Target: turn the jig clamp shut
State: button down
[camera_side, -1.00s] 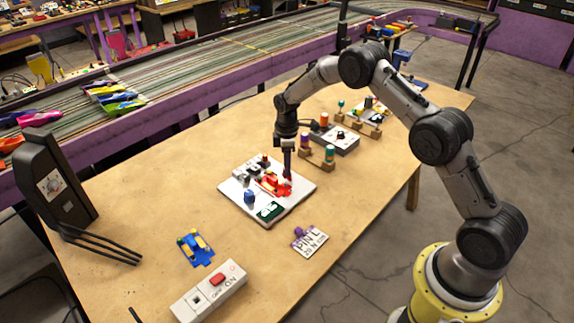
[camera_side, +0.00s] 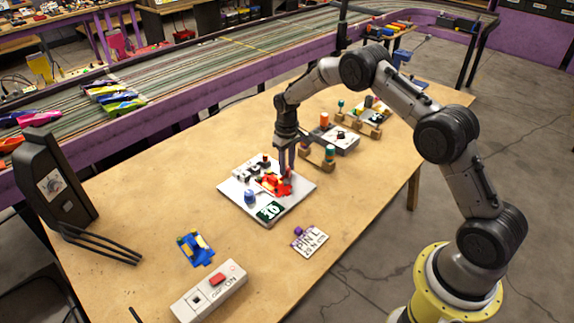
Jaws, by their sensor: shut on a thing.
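The jig is a white plate (camera_side: 240,199) lying on the wooden table, with a red part (camera_side: 270,183) near its middle. A blue knob (camera_side: 249,197) and a dark green label (camera_side: 270,211) are on its near side. My gripper (camera_side: 287,173) points straight down over the right side of the plate. Its fingers are shut on the jig clamp beside the red part. The fingers cover most of the clamp, so I cannot tell how far it is turned.
A blue and yellow piece (camera_side: 195,247), a white switch box (camera_side: 209,291) and a label card (camera_side: 310,241) lie in front.

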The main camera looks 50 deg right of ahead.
aim_at(287, 168)
jog(key=shift+r+m, duration=0.1)
jog(key=shift+m, duration=1)
jog(key=c, duration=0.6)
grip_release()
notch_tip(287, 168, up, 14)
jog(key=shift+f, duration=0.15)
